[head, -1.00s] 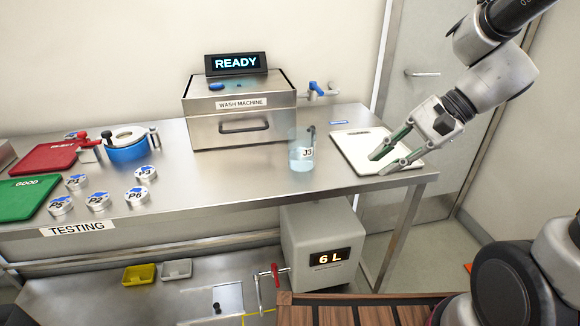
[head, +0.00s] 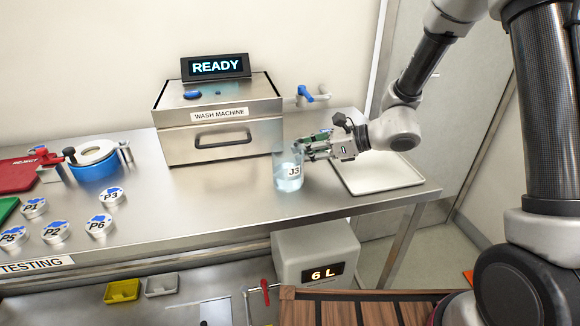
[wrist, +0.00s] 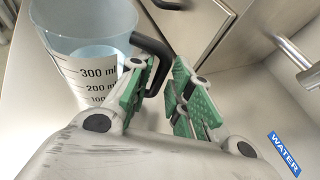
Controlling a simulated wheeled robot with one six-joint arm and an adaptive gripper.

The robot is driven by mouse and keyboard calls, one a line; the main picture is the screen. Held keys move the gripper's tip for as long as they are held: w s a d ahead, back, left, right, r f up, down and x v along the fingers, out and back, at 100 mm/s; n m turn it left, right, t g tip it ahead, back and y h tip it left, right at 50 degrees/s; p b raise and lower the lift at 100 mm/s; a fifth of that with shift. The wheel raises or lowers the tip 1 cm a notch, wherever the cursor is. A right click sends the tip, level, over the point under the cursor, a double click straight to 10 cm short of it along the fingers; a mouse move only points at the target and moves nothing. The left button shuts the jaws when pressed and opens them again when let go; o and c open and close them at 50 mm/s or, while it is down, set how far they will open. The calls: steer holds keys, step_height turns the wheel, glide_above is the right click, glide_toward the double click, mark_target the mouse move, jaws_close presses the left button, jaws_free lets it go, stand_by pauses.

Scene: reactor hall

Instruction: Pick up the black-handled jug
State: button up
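My gripper (head: 312,146) is level at the jug's right side. In the wrist view, my gripper's green-padded fingers (wrist: 166,80) stand apart, one on each side of the handle. A gap shows by the right finger; whether the left pad touches the handle is unclear.
The wash machine (head: 220,120), reading READY, stands behind the jug, with a blue-handled tap (head: 305,94) at its right. A white tray (head: 378,178) lies right of the jug under my gripper. Several labelled pucks (head: 98,226) and a blue round container (head: 93,168) stand left.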

steer(key=shift+w+a+f, duration=0.1)
steer(key=shift+a+f, duration=0.1)
steer(key=shift+a, duration=0.3)
steer(key=shift+c, duration=0.3)
jaws_close()
steer(key=shift+r, duration=0.1)
